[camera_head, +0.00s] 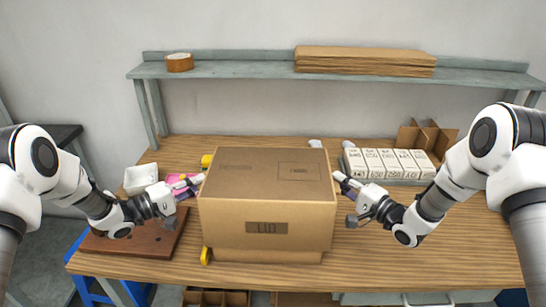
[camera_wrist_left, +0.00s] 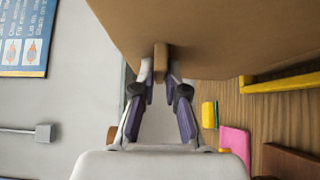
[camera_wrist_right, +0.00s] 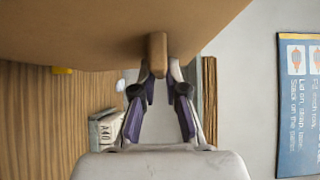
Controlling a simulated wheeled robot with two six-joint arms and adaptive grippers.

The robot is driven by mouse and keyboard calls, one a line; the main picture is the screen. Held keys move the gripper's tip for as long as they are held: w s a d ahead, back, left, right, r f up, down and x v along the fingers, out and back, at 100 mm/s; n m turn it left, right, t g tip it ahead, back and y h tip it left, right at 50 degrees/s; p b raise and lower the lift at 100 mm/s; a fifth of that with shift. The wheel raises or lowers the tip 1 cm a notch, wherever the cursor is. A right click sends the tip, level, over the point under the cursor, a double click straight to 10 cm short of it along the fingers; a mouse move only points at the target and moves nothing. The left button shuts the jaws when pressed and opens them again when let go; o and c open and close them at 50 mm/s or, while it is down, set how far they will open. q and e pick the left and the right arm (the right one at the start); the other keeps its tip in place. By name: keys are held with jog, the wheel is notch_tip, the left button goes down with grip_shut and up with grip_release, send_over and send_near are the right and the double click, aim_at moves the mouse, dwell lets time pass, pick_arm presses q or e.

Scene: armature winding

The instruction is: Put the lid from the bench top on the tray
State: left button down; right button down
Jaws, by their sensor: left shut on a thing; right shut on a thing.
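The large brown cardboard lid (camera_head: 267,212), marked "LID" on its front, is level at the middle of the bench. A narrow brown cardboard strip (camera_head: 265,257) below its front edge looks like the tray; the lid hides the rest of it. I cannot tell whether the lid rests fully on it. My left gripper (camera_head: 199,181) is shut on a small brown tab at the lid's left side, and the tab shows in the left wrist view (camera_wrist_left: 161,58). My right gripper (camera_head: 341,178) is shut on a matching tab (camera_wrist_right: 157,52) at the right side.
Yellow pieces (camera_head: 205,255) stand by the lid's left corners. A brown board (camera_head: 130,240), white bin (camera_head: 140,178) and pink pad (camera_head: 180,186) lie left. Several white cartons (camera_head: 388,163) and a cardboard divider (camera_head: 427,138) stand back right. The front right bench is clear.

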dwell(0.4)
